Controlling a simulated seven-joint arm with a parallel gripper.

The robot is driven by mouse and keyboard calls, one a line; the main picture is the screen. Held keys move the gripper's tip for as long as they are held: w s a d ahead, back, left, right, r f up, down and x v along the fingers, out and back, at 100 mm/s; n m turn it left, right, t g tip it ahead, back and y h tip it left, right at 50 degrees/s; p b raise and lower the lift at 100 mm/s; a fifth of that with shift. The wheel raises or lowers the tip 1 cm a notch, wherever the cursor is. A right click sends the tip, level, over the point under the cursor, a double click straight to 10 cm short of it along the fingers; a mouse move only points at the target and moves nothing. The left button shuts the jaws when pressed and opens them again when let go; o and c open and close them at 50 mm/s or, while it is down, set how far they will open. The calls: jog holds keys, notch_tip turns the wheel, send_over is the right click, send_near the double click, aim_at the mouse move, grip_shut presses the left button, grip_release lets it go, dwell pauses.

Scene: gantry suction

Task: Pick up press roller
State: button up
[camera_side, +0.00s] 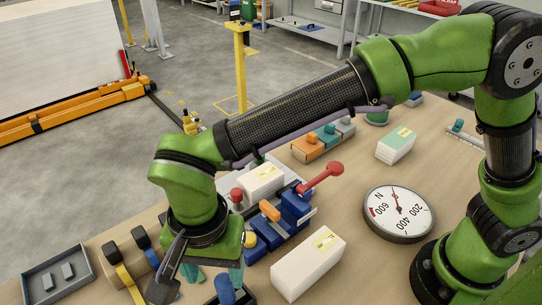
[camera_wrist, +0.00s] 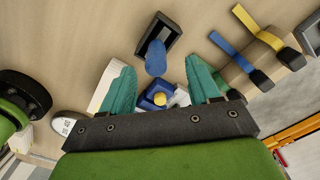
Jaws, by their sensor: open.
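The likely press roller is a blue rounded piece (camera_side: 225,291) in a dark, open holder (camera_side: 245,297) at the bottom of the side view. In the wrist view the blue piece (camera_wrist: 155,58) leans out of the dark rectangular holder (camera_wrist: 172,24). Its lower part is hidden in the holder. My gripper (camera_side: 213,276) is open and points down near the blue piece, with teal fingers. In the wrist view my gripper (camera_wrist: 160,66) has its fingers spread left and right of the blue piece, with nothing held. I cannot tell the height gap.
A blue fixture (camera_side: 278,230) with a red-knobbed lever (camera_side: 325,178) stands behind my gripper. A white box (camera_side: 308,264) and a round gauge (camera_side: 398,212) are to the right. A stand with yellow and blue straps (camera_side: 140,262) and a grey tray (camera_side: 57,274) are left.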

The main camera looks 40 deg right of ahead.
aim_at(218, 282)
notch_tip(218, 282, down, 4)
jog(key=shift+r, duration=0.15)
jog(key=shift+d+f, duration=0.2)
jog(key=shift+f, duration=0.7)
jog(key=shift+d+f, duration=0.15)
jog(key=shift+f, duration=0.75)
jog(key=shift+d+f, duration=0.2)
jog(key=shift+f, duration=0.7)
jog(key=c, duration=1.1)
